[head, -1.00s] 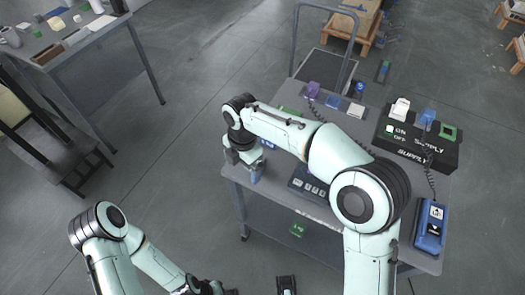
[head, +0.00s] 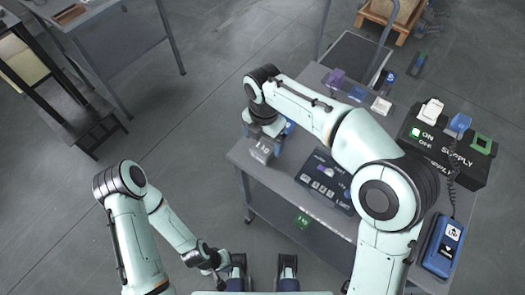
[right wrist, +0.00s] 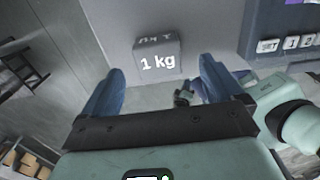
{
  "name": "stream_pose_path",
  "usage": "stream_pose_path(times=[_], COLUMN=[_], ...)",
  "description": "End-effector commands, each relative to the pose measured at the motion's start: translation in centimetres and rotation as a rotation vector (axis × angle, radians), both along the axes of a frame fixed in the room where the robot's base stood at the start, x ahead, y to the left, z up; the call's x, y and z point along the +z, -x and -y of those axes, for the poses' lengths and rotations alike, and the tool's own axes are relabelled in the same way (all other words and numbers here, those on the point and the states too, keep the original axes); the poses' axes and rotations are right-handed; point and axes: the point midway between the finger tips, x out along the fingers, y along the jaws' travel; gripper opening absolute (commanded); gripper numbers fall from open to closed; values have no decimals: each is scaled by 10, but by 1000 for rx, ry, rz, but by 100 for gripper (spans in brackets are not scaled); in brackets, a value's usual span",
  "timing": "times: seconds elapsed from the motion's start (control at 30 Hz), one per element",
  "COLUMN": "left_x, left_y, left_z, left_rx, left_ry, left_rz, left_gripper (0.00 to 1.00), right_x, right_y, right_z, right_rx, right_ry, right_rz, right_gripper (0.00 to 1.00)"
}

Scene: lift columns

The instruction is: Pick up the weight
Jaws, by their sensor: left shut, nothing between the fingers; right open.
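The weight is a small grey block marked "1 kg" (head: 262,151), standing near the left corner of the grey bench (head: 300,212). In the right wrist view the weight (right wrist: 158,58) lies beyond the fingertips and shows between them, with a gap on each side. My right gripper (head: 279,138) is open, just above and beside the weight; its blue fingers show in the right wrist view (right wrist: 160,72). My left gripper (head: 214,268) is shut and empty, low at the bottom of the head view, away from the bench.
A dark panel with buttons (head: 326,183) lies on the bench right of the weight. A black supply box (head: 445,145) and a blue handheld unit (head: 443,245) are further right. Small blocks and a white tile (head: 381,105) lie at the back.

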Motion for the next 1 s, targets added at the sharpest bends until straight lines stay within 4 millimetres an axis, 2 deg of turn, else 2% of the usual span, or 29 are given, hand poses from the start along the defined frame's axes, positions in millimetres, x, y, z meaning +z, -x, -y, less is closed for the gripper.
stream_pose_path(times=[0.33,0.47,0.67,0.77,0.93,0.97,1.0], left_x=[-7,-8,-7,-7,-7,-7,-7], left_y=[-2,-3,-3,-3,-3,-3,-3], left_z=[0,0,0,0,0,0,0], left_rx=[2,2,2,2,2,2,2], left_ry=[-1,-2,-2,-2,-2,-2,-2], left_rz=[11,13,13,13,13,13,13], left_gripper=[0,0,0,0,0,0,0], right_x=[-46,-53,-53,-52,-52,-52,-50], right_y=[1,1,0,0,0,0,0], right_z=[-4,-4,-4,-4,-4,-4,-4], right_rx=[0,0,0,0,0,0,0], right_ry=[2,0,0,0,0,0,-3], right_rz=[-3,0,0,0,0,0,5], right_gripper=[94,94,94,64,9,0,0])
